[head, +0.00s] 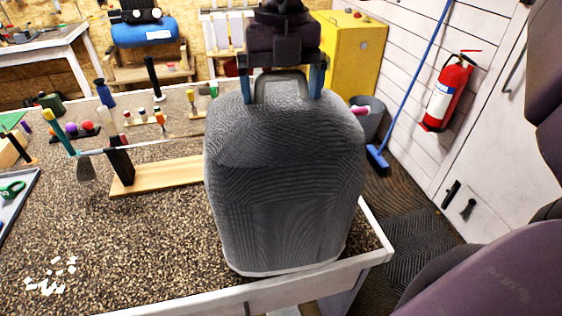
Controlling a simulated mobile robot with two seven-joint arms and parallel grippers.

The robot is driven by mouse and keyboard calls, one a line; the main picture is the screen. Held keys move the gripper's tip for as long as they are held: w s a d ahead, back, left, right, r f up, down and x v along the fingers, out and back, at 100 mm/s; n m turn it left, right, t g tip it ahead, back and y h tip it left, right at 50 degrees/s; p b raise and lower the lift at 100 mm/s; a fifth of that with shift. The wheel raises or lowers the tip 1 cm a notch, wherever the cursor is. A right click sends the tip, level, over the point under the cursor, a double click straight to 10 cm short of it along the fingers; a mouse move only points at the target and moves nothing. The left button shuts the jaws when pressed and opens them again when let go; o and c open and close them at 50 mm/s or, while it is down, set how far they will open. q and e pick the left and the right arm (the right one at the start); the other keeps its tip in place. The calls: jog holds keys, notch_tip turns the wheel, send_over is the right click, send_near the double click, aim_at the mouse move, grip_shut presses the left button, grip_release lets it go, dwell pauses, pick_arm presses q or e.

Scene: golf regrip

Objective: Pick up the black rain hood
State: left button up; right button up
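The rain hood (285,190) shows as a dark grey, finely striped, rounded cover, upright at the front right of the workbench. It has a loop handle (281,76) on top and a pale lower rim. My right gripper (282,88) points down at its top. Its two blue fingers are wide apart, one on each side of the loop, with the tips at the hood's top. I cannot tell whether they touch it. Whether the hood's bottom rests on the bench is also unclear. My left gripper is not in view.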

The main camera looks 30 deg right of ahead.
jog(key=c, duration=1.1)
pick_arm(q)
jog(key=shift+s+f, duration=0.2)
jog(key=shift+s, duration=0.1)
pick_arm(e)
jog(key=shift+r, duration=0.15)
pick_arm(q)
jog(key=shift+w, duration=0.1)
pick_arm(e)
notch_tip(320, 180, up, 20)
jog(key=shift+f, duration=0.1)
